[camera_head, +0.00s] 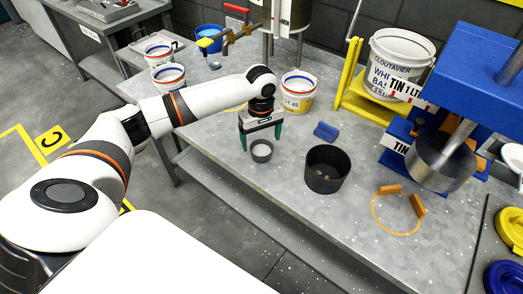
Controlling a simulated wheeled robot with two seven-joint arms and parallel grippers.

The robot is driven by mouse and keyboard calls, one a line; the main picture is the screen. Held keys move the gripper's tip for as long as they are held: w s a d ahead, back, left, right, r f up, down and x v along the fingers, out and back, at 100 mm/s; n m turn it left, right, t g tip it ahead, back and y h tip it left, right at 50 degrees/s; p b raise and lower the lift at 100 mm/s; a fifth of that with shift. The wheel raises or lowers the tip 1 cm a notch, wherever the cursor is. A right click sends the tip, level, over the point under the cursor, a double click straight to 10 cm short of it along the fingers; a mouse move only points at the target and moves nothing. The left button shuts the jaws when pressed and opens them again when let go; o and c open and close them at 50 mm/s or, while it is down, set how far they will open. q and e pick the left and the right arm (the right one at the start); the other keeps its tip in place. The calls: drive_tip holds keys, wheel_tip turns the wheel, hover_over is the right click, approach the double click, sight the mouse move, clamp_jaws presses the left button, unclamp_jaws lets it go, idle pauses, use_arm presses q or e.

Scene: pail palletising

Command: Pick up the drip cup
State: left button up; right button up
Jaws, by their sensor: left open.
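The drip cup, which I take to be the small grey cup (261,151), stands on the grey workbench (250,185). My left gripper (261,138) is open, with its green fingers pointing down just above and around the back of the small cup. I cannot tell whether the fingers touch the cup. My right gripper does not show.
A dark pot (325,169) stands right of the small cup, with a blue block (326,131) behind it. A white and yellow pail (297,93) is behind my gripper. An orange ring (398,228) and a blue press (470,70) are at the right.

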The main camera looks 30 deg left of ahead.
sight(261, 148)
use_arm(q)
drive_tip(key=f, duration=0.4)
drive_tip(key=shift+w+a+f+p, duration=0.1)
drive_tip(key=shift+w+f+p, duration=0.1)
drive_tip(key=shift+f+p, duration=0.1)
drive_tip(key=shift+f, duration=0.5)
drive_tip(key=c, duration=1.1)
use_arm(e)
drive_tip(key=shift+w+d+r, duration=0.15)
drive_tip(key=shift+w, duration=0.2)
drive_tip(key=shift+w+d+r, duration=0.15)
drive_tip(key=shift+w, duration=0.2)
